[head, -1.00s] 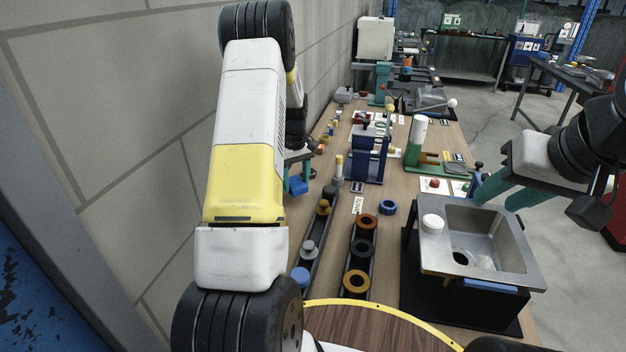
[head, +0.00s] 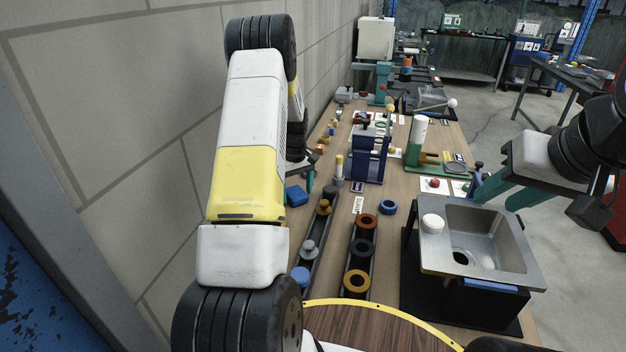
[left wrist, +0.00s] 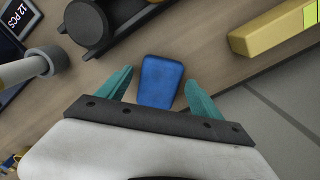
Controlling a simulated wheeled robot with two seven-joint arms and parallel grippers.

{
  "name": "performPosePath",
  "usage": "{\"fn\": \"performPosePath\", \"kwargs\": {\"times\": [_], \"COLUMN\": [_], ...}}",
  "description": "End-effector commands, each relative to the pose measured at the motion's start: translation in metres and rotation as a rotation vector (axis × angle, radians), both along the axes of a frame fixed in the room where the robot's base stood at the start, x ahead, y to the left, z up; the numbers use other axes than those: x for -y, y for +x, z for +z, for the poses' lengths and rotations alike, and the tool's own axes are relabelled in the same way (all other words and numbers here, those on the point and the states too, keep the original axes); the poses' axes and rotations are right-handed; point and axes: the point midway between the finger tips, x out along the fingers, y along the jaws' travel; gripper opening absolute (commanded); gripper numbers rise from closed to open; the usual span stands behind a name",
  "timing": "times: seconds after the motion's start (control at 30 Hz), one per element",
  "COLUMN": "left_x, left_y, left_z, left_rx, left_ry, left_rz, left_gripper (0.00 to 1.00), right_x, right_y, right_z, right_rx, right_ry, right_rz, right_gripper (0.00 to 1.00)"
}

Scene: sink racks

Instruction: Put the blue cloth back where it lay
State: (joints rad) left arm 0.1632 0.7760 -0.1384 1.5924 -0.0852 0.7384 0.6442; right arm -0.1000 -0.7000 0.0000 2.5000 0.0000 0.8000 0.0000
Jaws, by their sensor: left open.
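The blue cloth (head: 296,195) looks like a small folded pad with rounded corners. It lies on the wooden bench near the wall, just right of my left forearm. In the left wrist view the blue cloth (left wrist: 160,82) lies flat between and beyond my spread teal fingertips, with gaps on both sides. My left gripper (left wrist: 163,85) is open and empty; in the head view it is partly hidden behind my arm. My right gripper (head: 492,202) is open and empty, above the sink's back right side.
A steel sink (head: 510,225) on a black stand has a white round lid on its corner, a white ball inside and a blue strip (head: 490,285) at its front. Two dark racks (head: 345,295) hold rings and knobs. A yellow block (left wrist: 275,28) lies near the bench edge.

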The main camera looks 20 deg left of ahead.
Motion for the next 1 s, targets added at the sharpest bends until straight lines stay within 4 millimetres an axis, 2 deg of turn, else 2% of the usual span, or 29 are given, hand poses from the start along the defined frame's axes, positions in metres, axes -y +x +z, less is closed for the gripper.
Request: {"fn": "performPosePath", "kwargs": {"times": [0.17,0.27,0.63,1.0], "left_x": [0.0,0.0,0.0,0.006], "left_y": [0.0,0.001,0.001,-0.005], "left_z": [0.004,0.015,0.092,0.138], "left_rx": [0.001,0.003,0.005,0.02], "left_ry": [0.0,0.001,0.001,-0.006], "left_rz": [0.0,0.0,0.0,-0.023], "left_gripper": [0.75,0.75,0.75,0.75], "right_x": [0.0,0.0,0.0,0.0], "right_y": [0.0,0.0,0.0,0.0], "right_z": [0.0,0.0,0.0,0.0], "right_rx": [0.0,0.0,0.0,0.0], "right_ry": [0.0,0.0,0.0,0.0], "right_rz": [0.0,0.0,0.0,0.0], "right_gripper": [0.36,0.36,0.36,0.36]}}
